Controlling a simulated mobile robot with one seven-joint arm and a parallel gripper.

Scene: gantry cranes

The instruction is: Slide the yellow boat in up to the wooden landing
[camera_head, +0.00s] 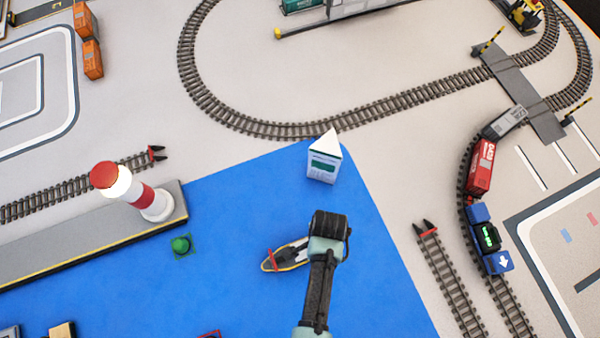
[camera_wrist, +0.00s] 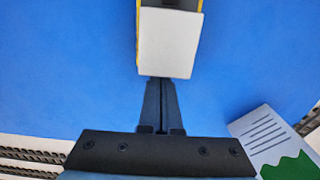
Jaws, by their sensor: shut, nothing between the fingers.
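The yellow boat (camera_head: 284,258) lies on the blue water, its yellow-rimmed hull and red crossbar showing left of my arm. My wrist hides its right part. In the wrist view a white block with yellow-edged sides, seemingly part of the boat (camera_wrist: 168,45), is just beyond my fingertips. My gripper (camera_wrist: 161,82) is shut and empty, its tips close to the white block; I cannot tell if they touch. A tan block (camera_head: 62,331) at the bottom left edge may be the wooden landing, mostly cut off.
A green buoy (camera_head: 180,245) floats left of the boat. A white and green carton (camera_head: 323,158) stands beyond it. A red and white lighthouse (camera_head: 145,200) stands on the grey quay (camera_head: 60,250). Rail track (camera_head: 455,285) lies to the right.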

